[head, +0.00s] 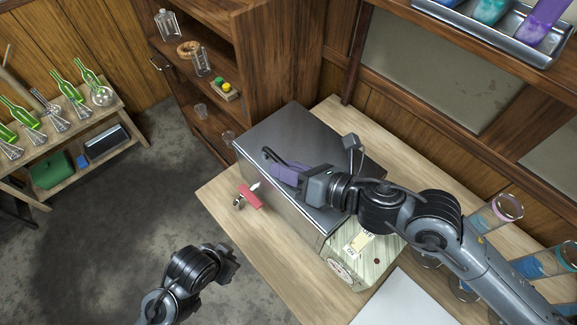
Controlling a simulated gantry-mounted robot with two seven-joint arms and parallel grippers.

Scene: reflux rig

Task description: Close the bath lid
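The bath is a metal box (277,203) on the wooden table. Its flat grey metal lid (292,130) spans the top; I cannot tell whether a gap is left under it. My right gripper (272,160) is over the lid, its dark and purplish fingers pointing left along the surface. I cannot tell whether it touches the lid or how far its fingers are apart. My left gripper (232,262) is low at the front, off the table's left edge and apart from the bath. Its fingers are too dark to make out.
A red-handled item (250,196) is beside the bath's left side. A pale control box with a dial (345,268) adjoins its front. Glass vessels with blue liquid (540,265) stand at right. A wooden shelf unit (270,60) rises behind. A white sheet (405,300) lies in front.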

